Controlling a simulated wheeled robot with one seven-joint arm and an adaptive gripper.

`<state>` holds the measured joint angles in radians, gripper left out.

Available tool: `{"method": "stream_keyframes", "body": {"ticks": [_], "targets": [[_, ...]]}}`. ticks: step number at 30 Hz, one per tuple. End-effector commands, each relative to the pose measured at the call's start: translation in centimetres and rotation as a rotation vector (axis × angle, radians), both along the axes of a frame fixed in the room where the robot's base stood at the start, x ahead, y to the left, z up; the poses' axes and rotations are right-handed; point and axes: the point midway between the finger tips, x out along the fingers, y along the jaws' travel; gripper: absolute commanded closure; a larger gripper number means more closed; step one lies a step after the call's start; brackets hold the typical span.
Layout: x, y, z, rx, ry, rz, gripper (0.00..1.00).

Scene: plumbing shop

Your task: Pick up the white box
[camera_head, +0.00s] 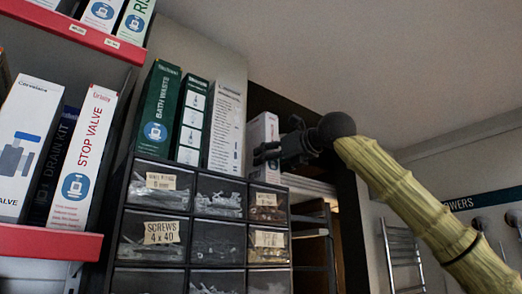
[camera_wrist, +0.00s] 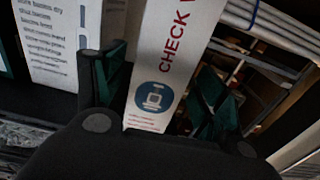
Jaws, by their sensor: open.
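A white box (camera_head: 262,129) stands upright at the right end of the row on top of the drawer cabinet. In the wrist view the white box (camera_wrist: 159,62) shows red "CHECK" lettering and a blue round emblem. My gripper (camera_head: 262,153) is at the box in the head view and hides part of its lower half. In the wrist view my gripper (camera_wrist: 160,82) is open, with one dark green finger on each side of the box. I cannot tell whether either finger touches it. The box's lower end is partly hidden by my gripper's body.
A white box with dark print (camera_head: 227,118) and green boxes, one marked "BATH WASTE" (camera_head: 160,110), stand left of it. The cabinet (camera_head: 204,230) holds labelled drawers of screws. Red-edged shelves (camera_head: 45,243) with boxes are at left. A towel rail (camera_head: 402,255) hangs at right.

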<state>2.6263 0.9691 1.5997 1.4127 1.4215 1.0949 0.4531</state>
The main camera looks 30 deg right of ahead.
Motion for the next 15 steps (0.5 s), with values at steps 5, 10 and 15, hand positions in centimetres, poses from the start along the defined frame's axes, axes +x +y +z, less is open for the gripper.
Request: {"method": "stream_keyframes", "body": {"ticks": [5,10,15], "targets": [[1.8,0.1,0.5,-0.001,0.004,0.0,0.29],[3.5,0.3,0.5,0.0,0.003,0.001,0.29],[4.4,0.4,0.3,0.001,0.001,0.001,0.29]]}}
